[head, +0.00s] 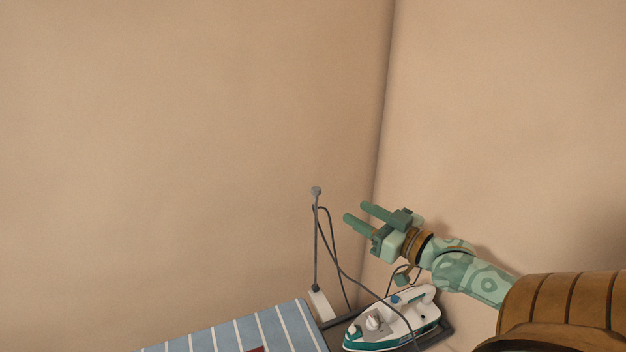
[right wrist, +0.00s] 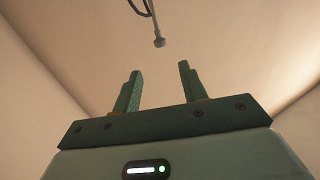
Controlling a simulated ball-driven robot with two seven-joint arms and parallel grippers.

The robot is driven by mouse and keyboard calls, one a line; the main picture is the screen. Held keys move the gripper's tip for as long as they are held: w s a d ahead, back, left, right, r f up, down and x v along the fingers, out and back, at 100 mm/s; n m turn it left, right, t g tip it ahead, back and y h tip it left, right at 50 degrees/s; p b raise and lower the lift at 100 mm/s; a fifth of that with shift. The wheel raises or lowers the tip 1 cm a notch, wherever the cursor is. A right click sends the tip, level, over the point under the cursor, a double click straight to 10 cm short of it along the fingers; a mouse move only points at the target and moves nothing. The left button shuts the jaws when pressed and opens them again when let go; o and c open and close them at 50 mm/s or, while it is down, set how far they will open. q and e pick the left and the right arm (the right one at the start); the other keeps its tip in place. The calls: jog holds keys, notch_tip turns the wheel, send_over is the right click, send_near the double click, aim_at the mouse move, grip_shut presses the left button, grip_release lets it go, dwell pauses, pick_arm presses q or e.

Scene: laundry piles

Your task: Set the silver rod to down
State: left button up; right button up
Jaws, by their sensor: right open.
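The silver rod (head: 316,238) stands upright at the corner end of the ironing board, with a round knob at its top and its foot in a pale block. Its knobbed tip also shows in the right wrist view (right wrist: 158,38), ahead of the fingers and between them. My right gripper (head: 356,212) is open and empty, to the right of the rod near knob height, its fingers pointing left. It appears apart from the rod. In the right wrist view the two fingers (right wrist: 158,85) are spread. My left gripper is not in view.
A white and green iron (head: 390,322) rests on a dark tray (head: 336,330) below my right gripper. A dark cord (head: 345,275) loops from the rod to the iron. The blue striped board (head: 245,335) lies left. Beige walls meet in a corner behind.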

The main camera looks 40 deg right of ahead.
send_near(319, 192)
jog(key=w, duration=0.9)
jog(key=w+a, duration=0.1)
jog(key=w, duration=0.3)
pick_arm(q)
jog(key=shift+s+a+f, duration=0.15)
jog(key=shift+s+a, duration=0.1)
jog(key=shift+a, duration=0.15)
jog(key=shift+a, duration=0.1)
pick_arm(e)
jog(key=shift+c, duration=0.2)
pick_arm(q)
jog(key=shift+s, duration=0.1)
pick_arm(e)
grip_shut()
